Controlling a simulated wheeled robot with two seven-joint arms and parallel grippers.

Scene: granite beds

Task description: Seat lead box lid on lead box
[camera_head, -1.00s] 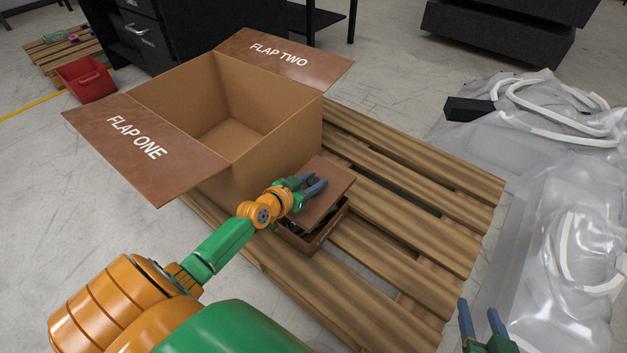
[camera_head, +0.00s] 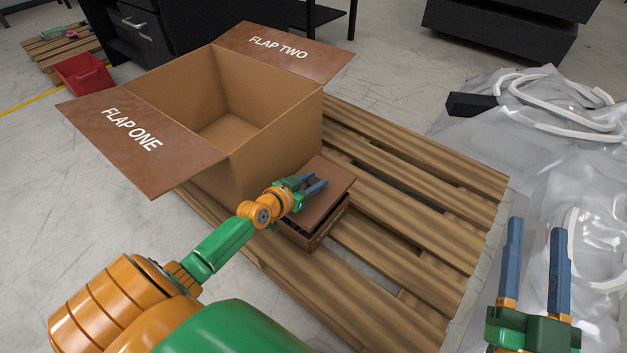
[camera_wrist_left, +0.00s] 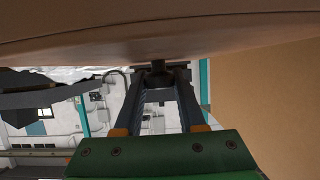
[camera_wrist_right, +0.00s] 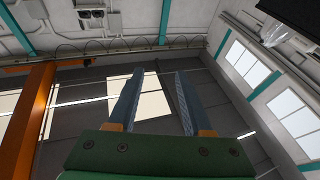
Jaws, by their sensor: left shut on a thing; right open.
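The lead box (camera_head: 318,240) is a small brown box on the wooden pallet, beside the big carton. Its brown lid (camera_head: 330,200) lies over its top, slightly tilted, with a dark gap visible below the lid's near edge. My left gripper (camera_head: 314,186) is shut on the lid's knob, which shows between the fingertips in the left wrist view (camera_wrist_left: 158,72). Whether the lid touches the rim all round cannot be told. My right gripper (camera_head: 537,225) is open and empty at the lower right; it also shows in the right wrist view (camera_wrist_right: 158,85).
The open carton (camera_head: 275,130) stands just left of the lead box, its flaps spread. The pallet (camera_head: 430,205) is bare to the right. Clear plastic sheeting with white hoses (camera_head: 560,120) lies on the floor at the right. A red bin (camera_head: 84,78) is far left.

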